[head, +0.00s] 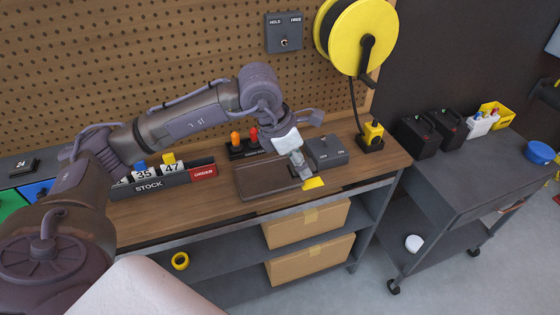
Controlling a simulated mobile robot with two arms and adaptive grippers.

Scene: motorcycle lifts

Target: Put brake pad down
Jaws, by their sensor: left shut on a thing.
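My left gripper (302,173) is at the front right of a wooden workbench, pointing down beside a dark brown tray (262,190). It is shut on a small dark thing at the tray's right end, likely the brake pad, mostly hidden by the fingers. I cannot tell whether that thing touches the surface below. A yellow patch (314,183) lies just right of the fingertips, near the bench's front edge. My right gripper is not in view.
A grey box (326,150) stands just behind the gripper. A STOCK rack (150,186) with number tags is at the left, and a holder with orange and red handles (247,151) is behind the tray. Bare bench (385,160) shows at the right. A grey cart (470,155) stands further right.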

